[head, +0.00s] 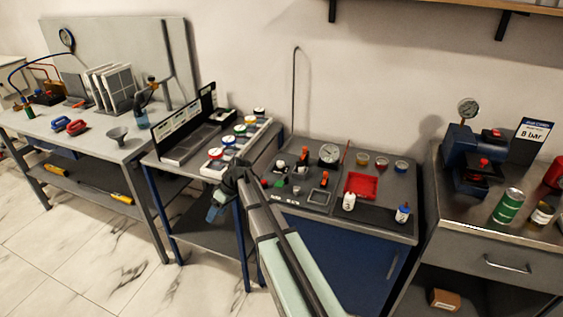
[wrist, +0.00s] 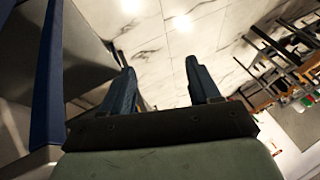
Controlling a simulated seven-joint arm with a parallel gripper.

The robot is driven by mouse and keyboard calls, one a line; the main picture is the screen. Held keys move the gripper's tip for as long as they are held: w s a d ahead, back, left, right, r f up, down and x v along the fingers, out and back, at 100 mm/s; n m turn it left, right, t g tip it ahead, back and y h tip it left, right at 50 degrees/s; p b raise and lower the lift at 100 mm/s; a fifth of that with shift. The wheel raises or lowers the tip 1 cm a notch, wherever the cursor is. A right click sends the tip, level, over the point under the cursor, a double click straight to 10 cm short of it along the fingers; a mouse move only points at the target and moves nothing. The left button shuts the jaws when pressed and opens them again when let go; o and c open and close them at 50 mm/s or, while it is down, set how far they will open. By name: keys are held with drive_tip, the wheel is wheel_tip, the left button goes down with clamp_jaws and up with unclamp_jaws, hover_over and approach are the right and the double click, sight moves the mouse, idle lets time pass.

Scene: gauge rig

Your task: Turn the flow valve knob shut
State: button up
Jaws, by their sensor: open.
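A rig panel with a round white gauge (head: 329,153) is on top of the blue cabinet in the middle of the head view.
A red tray (head: 361,185), a white bottle (head: 349,201) and a blue-labelled bottle (head: 403,213) stand right on the cabinet. A thin upright rod (head: 294,95) rises at its back left. A blue press (head: 471,155) stands right.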

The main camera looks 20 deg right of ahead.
drive_tip(key=w+d+r, duration=0.2)
drive_tip(key=w+r, duration=0.2)
drive_tip(key=r, duration=0.1)
drive_tip(key=t+h, duration=0.3)
approach(281, 162)
drive_tip(key=shift+m, duration=0.4)
drive_tip(key=x, duration=0.8)
drive_tip(key=shift+a+f, duration=0.25)
drive_tip(key=shift+f, duration=0.05)
drive_tip(key=c, duration=1)
